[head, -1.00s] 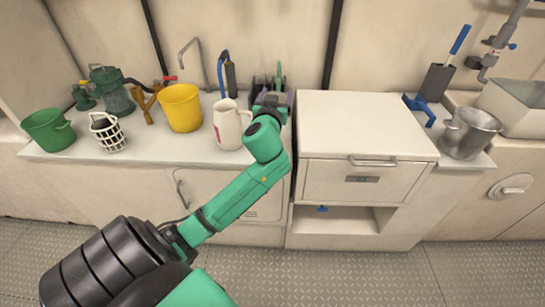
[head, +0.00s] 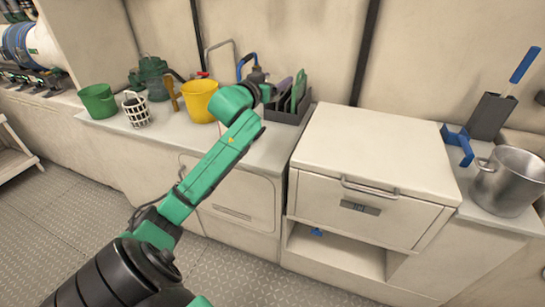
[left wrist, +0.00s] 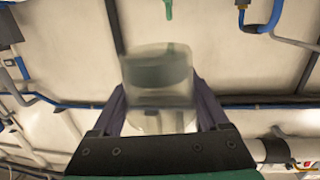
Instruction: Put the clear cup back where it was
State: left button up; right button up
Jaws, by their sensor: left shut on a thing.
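In the left wrist view, a clear, see-through cup (left wrist: 158,72) is between the fingers of my left gripper (left wrist: 160,108). The gripper is shut on it, and the cup looks a little blurred. In the head view, my left arm reaches over the counter (head: 150,140), with its wrist in front of the dark rack. The wrist hides the fingers there, and I cannot make out the cup in that view. My right gripper is in neither view now.
On the counter stand a green bucket (head: 97,101), a white basket (head: 137,110), a yellow bucket (head: 199,104) and a dark rack (head: 289,112) with boards. A white cabinet (head: 372,150) has a clear top. A steel pot (head: 508,182) stands at right.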

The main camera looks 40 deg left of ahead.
pick_arm(q)
jog(key=f+b, duration=0.1)
jog(key=f, duration=0.5)
jog(key=f+b, duration=0.2)
jog(key=f, duration=0.5)
jog(key=f+b, duration=0.1)
jog(key=f, duration=0.6)
jog(key=shift+s+a+b, duration=0.15)
jog(key=shift+a+b, duration=0.15)
jog(key=shift+a, duration=0.05)
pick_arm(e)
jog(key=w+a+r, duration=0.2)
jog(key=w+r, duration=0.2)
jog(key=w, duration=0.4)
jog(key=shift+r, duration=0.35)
pick_arm(q)
jog(key=shift+f, duration=0.15)
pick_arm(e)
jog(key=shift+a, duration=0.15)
pick_arm(q)
jog(key=o, duration=1.3)
jog(key=shift+o, duration=0.2)
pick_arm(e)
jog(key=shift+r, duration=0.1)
